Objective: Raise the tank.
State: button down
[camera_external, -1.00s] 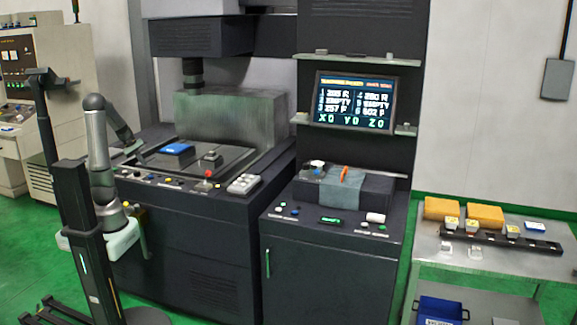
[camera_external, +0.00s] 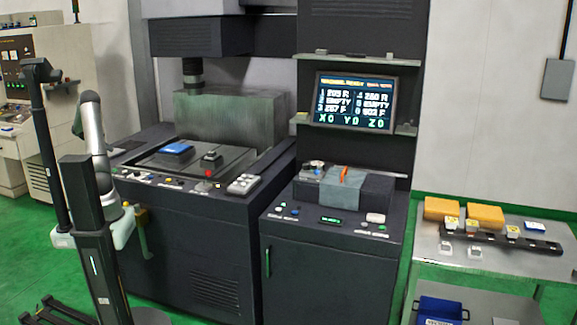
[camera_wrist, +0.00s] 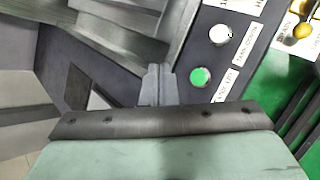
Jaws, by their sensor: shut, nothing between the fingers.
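My gripper (camera_wrist: 158,82) shows in the wrist view, its two fingers together and empty. Just right of the fingertips is a round green button (camera_wrist: 200,77) on a dark panel, with a white label beside it. A white button (camera_wrist: 219,34) with its own label is farther up. The label text is too small to read surely. I cannot tell whether the fingers touch the panel. In the external view, the machine's work area (camera_external: 230,160) holds a blue block (camera_external: 176,148); no raised tank wall stands around its front. My gripper is hidden there by my arm.
The machine's front control strip (camera_external: 155,181) carries several buttons and a red knob (camera_external: 208,173). A grey-green box (camera_external: 230,118) stands behind the work area. A screen (camera_external: 354,102) is on the right cabinet. A side table (camera_external: 450,270) with yellow boxes stands at far right.

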aim_at(115, 170)
jog(key=shift+f, duration=0.1)
notch_tip(115, 170, down, 9)
jog(key=b, duration=0.6)
dwell(2.1)
jog(key=shift+f+b, duration=0.25)
jog(key=shift+b, duration=0.35)
